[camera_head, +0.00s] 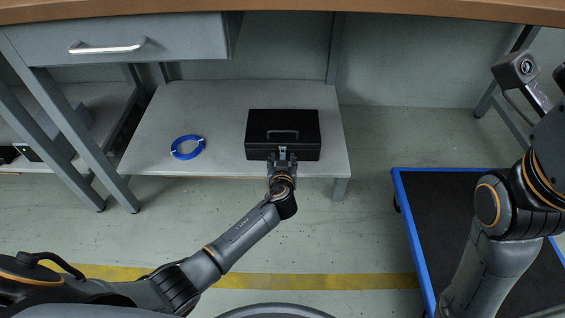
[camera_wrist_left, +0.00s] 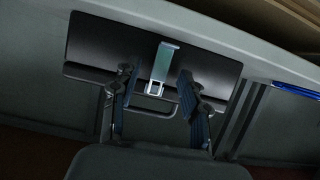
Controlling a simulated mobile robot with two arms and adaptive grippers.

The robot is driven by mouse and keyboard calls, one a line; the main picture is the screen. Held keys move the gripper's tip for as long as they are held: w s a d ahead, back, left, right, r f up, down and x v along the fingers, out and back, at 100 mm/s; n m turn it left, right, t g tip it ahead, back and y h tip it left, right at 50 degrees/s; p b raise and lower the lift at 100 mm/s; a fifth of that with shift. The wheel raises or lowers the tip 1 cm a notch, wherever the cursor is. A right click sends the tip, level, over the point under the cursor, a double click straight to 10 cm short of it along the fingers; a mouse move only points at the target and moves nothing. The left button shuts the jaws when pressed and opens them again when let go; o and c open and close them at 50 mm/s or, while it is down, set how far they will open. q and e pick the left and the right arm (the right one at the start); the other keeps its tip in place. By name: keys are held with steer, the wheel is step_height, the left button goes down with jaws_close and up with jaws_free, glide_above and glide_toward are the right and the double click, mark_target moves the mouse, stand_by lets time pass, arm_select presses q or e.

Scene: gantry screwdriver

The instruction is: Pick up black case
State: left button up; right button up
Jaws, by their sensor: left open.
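The black case (camera_head: 300,120) lies flat on the low grey shelf under the bench, its top handle folded down and its front side near the shelf's front edge. My left gripper (camera_head: 283,156) is at the middle of that front side. In the left wrist view, the case (camera_wrist_left: 110,48) shows a silver latch (camera_wrist_left: 163,66) and a dark front handle (camera_wrist_left: 153,116). The open left gripper (camera_wrist_left: 157,92) has one finger on each side of the latch. I cannot tell whether the fingers touch the case. My right arm is at the right; its fingers do not show.
A coiled blue cable (camera_head: 187,147) lies on the shelf (camera_head: 215,110), left of the case. A drawer (camera_head: 120,42) and the brown benchtop (camera_head: 300,8) overhang from above. A blue-rimmed cart (camera_head: 415,235) stands on the floor at the right. A yellow line (camera_head: 330,281) crosses the floor.

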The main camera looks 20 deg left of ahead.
arm_select(q)
steer(key=shift+w, duration=0.15)
jaws_close()
steer(key=shift+f, duration=0.1)
stand_by(0.3)
